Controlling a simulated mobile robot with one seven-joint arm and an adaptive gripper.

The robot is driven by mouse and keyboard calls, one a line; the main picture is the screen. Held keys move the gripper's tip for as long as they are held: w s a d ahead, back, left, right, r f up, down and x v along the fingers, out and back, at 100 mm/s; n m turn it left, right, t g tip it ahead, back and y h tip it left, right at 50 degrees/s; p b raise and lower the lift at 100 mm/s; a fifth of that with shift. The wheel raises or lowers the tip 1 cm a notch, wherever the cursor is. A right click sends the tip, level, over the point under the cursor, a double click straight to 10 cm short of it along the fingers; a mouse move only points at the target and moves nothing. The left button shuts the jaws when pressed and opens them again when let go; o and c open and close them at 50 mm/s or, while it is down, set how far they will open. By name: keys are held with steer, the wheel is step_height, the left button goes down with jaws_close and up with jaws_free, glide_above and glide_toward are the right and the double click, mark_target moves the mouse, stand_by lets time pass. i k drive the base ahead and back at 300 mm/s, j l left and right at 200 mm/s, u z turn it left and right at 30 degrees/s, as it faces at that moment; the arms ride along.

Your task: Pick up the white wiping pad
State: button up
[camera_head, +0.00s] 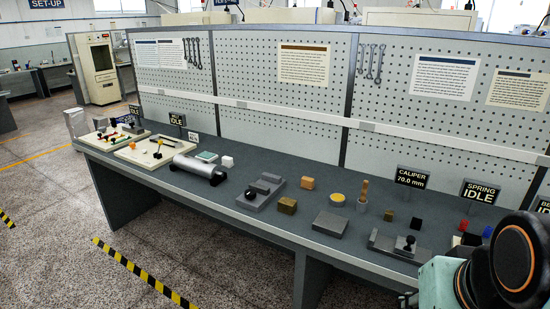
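A small white block (227,161), which looks like the white wiping pad, lies on the dark grey bench top (255,160), left of the picture's middle. It stands apart, just right of a small flat tray with a pale green top (206,156) and behind a silver cylinder (198,170). Nothing is touching it from above. Part of my arm shows at the lower right, far from the white block. My gripper's fingers cannot be made out in this view.
Fixtures with dark knobs (262,190) (400,246), a grey plate (330,224), small blocks and a yellow-topped round tin (337,199) stand along the bench. Trays of parts (145,151) are at the left end. A pegboard wall (265,120) closes the back. Floor in front is open.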

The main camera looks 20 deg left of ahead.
mark_target(228, 163)
steer(key=u, duration=1.05)
